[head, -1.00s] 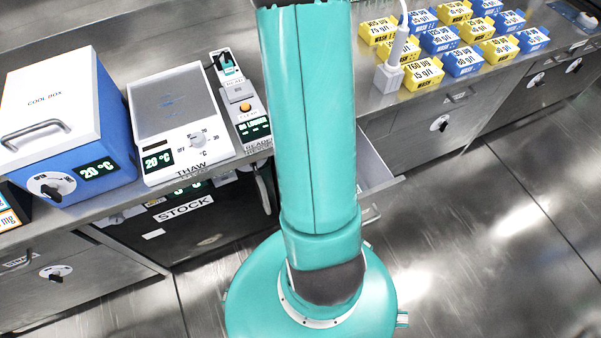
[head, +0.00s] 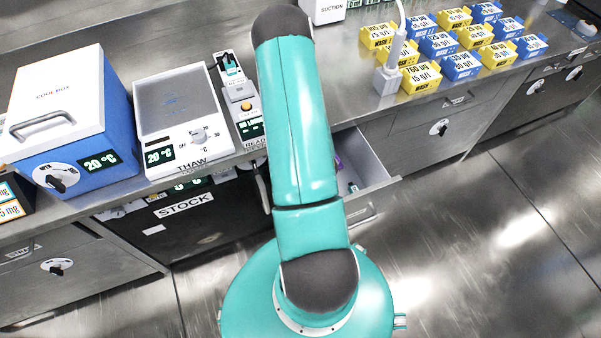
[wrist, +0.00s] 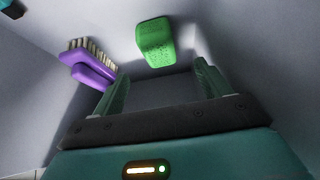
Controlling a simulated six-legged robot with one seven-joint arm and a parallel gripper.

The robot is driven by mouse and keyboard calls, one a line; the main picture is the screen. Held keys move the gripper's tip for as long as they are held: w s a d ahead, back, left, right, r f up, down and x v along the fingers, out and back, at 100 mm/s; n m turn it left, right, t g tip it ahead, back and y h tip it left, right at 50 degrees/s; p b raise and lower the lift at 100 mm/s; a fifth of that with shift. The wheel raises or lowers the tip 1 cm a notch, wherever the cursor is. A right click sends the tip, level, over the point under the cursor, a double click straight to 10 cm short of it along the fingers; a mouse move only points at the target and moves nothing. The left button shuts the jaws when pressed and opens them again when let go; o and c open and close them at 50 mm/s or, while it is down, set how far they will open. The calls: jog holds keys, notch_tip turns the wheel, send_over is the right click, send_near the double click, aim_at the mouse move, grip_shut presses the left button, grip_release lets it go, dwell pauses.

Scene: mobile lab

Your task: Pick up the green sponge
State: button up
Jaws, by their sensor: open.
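The green sponge (wrist: 155,42) lies in a grey drawer, at the top middle of the wrist view. My gripper (wrist: 161,82) is open and empty in the wrist view, its two fingers pointing toward the sponge. The sponge sits beyond the fingertips, roughly in line with the gap between them, and looks apart from them. In the head view the sponge and my gripper are hidden behind my arm.
A purple brush (wrist: 90,62) with pale bristles lies left of the sponge, close to the left finger. The drawer (head: 368,165) stands open under the counter. Its walls surround the sponge. A thaw plate (head: 180,115) and cool box (head: 65,110) stand on the counter.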

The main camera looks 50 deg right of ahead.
jog(key=x, duration=0.8)
jog(key=shift+w+d+f, duration=0.2)
jog(key=c, duration=1.1)
jog(key=shift+o, duration=0.2)
jog(key=shift+r, duration=0.1)
jog(key=shift+r, duration=0.4)
jog(key=s, duration=0.2)
jog(key=s+d, duration=0.1)
jog(key=s, duration=0.2)
jog(key=s+d+r, duration=0.1)
jog(key=s, duration=0.2)
notch_tip(320, 180, up, 13)
jog(key=shift+w, duration=0.1)
